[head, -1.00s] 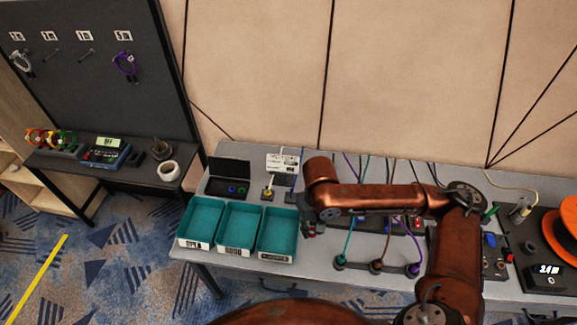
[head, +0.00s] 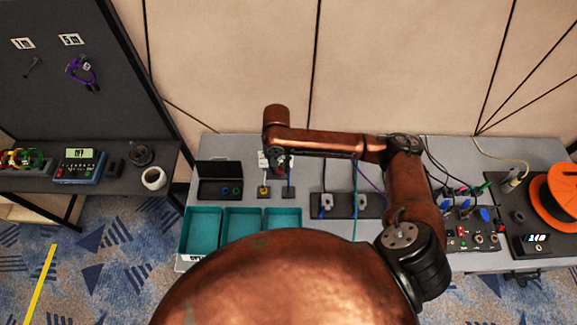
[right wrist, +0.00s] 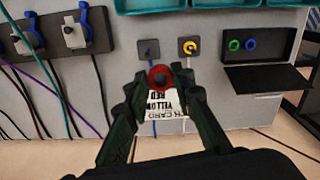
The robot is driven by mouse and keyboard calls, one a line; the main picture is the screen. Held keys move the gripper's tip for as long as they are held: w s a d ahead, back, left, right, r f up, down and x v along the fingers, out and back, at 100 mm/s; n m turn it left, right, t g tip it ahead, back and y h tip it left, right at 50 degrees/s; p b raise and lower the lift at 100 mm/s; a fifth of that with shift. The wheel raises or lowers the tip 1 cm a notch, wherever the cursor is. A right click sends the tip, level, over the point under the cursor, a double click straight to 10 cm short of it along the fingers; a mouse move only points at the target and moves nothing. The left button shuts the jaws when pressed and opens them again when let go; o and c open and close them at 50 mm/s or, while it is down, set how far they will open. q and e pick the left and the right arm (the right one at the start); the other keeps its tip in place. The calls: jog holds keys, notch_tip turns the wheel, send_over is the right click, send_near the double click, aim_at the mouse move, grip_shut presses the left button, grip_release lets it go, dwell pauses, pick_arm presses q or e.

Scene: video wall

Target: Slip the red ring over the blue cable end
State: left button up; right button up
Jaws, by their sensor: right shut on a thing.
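My right gripper (head: 281,168) is at the back of the table, above the two small cable stands. In the right wrist view my right gripper (right wrist: 160,92) is shut on the red ring (right wrist: 160,78), held between its fingertips. The blue cable (head: 290,176) rises from a small dark stand (head: 288,193) close to the gripper. In the right wrist view that stand (right wrist: 148,52) lies just beyond the ring, which appears apart from it. The blue cable's end is not clear there. My left gripper is not in view.
A neighbouring stand bears a yellow ring (right wrist: 188,47). A printed card (right wrist: 168,105) is partly behind my fingers. A black case (head: 220,181) holds a green and a blue ring. Teal bins (head: 242,228) stand in front. Cable clamps (head: 345,204) and hanging cables are to the right.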

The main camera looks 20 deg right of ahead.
pick_arm(q)
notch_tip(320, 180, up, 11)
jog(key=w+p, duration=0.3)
jog(key=p, duration=0.6)
pick_arm(e)
jog(key=d+f+m, duration=0.1)
jog(key=f, duration=0.2)
jog(key=d+f+m+b, duration=0.1)
jog(key=f, duration=0.3)
jog(key=d+f+m, duration=0.1)
jog(key=f, duration=0.2)
jog(key=shift+w+d+f+b, duration=0.1)
jog(key=shift+d+f+b, duration=0.05)
jog(key=shift+d+b, duration=0.25)
notch_tip(320, 180, down, 3)
jog(key=b, duration=0.4)
jog(key=shift+f, duration=0.85)
pick_arm(q)
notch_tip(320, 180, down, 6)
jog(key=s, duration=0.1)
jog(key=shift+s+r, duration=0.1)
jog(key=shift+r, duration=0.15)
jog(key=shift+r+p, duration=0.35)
jog(key=shift+p, duration=0.1)
pick_arm(e)
jog(key=shift+a, duration=0.1)
pick_arm(q)
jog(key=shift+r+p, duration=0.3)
jog(key=shift+p, duration=0.05)
